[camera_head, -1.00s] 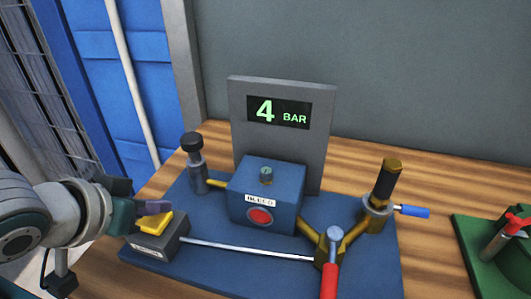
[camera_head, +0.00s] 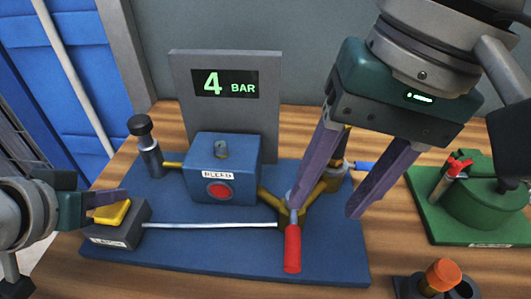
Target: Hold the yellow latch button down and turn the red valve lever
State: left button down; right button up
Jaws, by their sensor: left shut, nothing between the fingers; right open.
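The yellow latch button (camera_head: 112,213) sits on top of a dark box (camera_head: 118,235) at the left of the blue base plate. My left gripper (camera_head: 122,194) is shut, its fingertips over the button and seemingly touching it. The red valve lever (camera_head: 292,250) points toward the front from a brass Y-shaped fitting (camera_head: 318,202). My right gripper (camera_head: 325,208) is open, with its fingers pointing down. One finger is close to the lever's pivot end, the other is to the right over the plate. Whether the near finger touches the lever I cannot tell. The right gripper partly hides the fitting.
A blue box with a red button (camera_head: 220,191) stands mid-plate before a panel (camera_head: 225,90) reading 4 BAR. A black-capped post (camera_head: 145,140) is behind left. A blue handle (camera_head: 362,166) shows between my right fingers. A green unit (camera_head: 475,210) and an orange-capped part (camera_head: 442,275) are at right.

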aim_at(293, 248)
jog(key=shift+w+r, duration=0.3)
jog(key=shift+r, duration=0.1)
jog(key=x, duration=1.2)
jog(key=shift+s+d, duration=0.15)
jog(key=shift+d, duration=0.1)
grip_shut()
jog(key=shift+a, duration=0.1)
dwell(1.0)
